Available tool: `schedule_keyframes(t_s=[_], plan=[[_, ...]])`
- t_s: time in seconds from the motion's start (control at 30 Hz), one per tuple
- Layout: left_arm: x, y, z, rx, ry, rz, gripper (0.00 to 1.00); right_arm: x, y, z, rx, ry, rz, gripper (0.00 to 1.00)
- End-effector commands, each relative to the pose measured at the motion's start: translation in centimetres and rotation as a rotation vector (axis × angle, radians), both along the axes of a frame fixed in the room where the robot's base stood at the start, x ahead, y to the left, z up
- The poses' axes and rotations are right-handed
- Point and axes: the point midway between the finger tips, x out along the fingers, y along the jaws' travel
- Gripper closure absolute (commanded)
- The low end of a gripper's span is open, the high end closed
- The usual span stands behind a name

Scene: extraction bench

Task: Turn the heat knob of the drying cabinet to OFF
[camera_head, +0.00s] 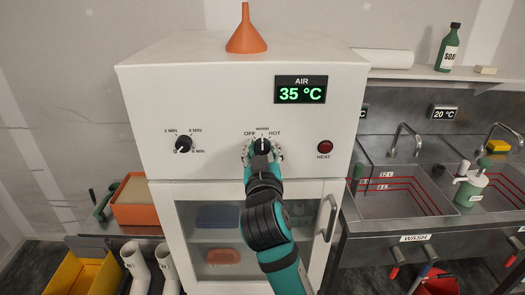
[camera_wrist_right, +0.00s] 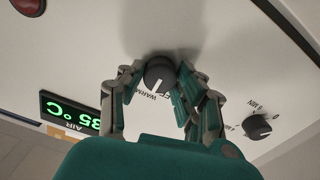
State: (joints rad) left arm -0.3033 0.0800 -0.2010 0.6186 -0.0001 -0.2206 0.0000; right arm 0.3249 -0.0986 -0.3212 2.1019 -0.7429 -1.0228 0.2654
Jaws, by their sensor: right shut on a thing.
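The drying cabinet (camera_head: 225,95) is a white box with a glass door below its control panel. Its black heat knob (camera_head: 262,146) sits mid-panel, under the labels OFF, WARM and HOT. The knob's white line points up, roughly at WARM. The knob also shows in the right wrist view (camera_wrist_right: 159,73), where its line points towards the WARM lettering. My right gripper (camera_head: 262,153) is shut on the knob, with fingers on both sides of it; the wrist view shows them too (camera_wrist_right: 155,90). My left gripper is not in view.
A timer knob (camera_head: 183,144) is left on the panel and a red HEAT lamp (camera_head: 324,147) right. The display (camera_head: 301,90) reads 35 °C. An orange funnel (camera_head: 246,33) stands on top. The door handle (camera_head: 329,218) sticks out below right. Sinks (camera_head: 408,190) stand to the right.

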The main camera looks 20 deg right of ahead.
Motion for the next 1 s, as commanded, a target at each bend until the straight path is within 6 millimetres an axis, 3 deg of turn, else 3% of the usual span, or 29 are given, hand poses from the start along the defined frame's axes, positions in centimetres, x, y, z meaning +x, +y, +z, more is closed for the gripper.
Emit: schedule_keyframes(t_s=[0.37,1.0], plan=[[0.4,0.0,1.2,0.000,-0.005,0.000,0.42,0.0,0.0,0.2,-0.092,0.028,0.000,0.98],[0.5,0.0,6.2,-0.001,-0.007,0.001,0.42,0.0,0.0,0.3,-0.580,0.167,0.000,0.98]])
